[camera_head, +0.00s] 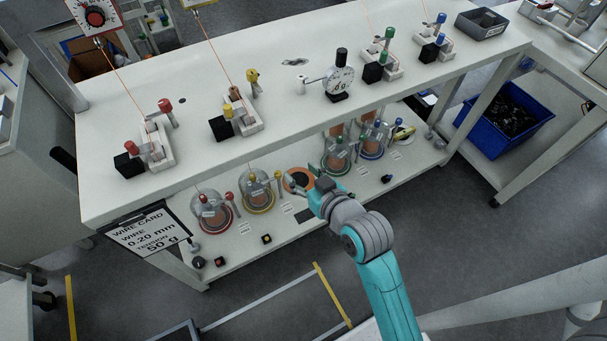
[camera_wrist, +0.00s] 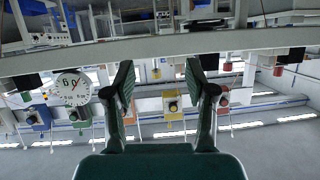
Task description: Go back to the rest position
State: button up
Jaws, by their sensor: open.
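My gripper (camera_head: 297,189) is at the end of the teal arm, in front of the bench in the head view. It appears over or just before an orange round base with a dark centre (camera_head: 292,176) on the lower shelf; its height above it I cannot tell. In the wrist view my gripper (camera_wrist: 160,85) shows two dark green fingers spread apart, with nothing between them. The wrist view looks upside down. It shows the white dial gauge (camera_wrist: 72,86) on the left. The dial gauge (camera_head: 340,80) stands on the bench top in the head view.
The lower shelf holds glass-domed spools with red (camera_head: 211,214), yellow (camera_head: 258,194), green (camera_head: 338,158) and blue (camera_head: 372,142) parts. A wire card (camera_head: 150,232) hangs at the bench's left corner. Grey floor (camera_head: 455,215) is open in front.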

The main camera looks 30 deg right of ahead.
jog(key=shift+f, duration=0.1)
jog(key=s+f+h, duration=0.1)
jog(key=s+f, duration=0.2)
jog(key=s, duration=0.5)
jog(key=s+f, duration=0.3)
jog(key=s, duration=0.6)
jog(key=s+r, duration=0.2)
jog(key=s, duration=0.6)
jog(key=s+a+r+t, duration=0.1)
jog(key=s+r, duration=0.1)
jog(key=s, duration=0.6)
jog(key=shift+r, duration=0.25)
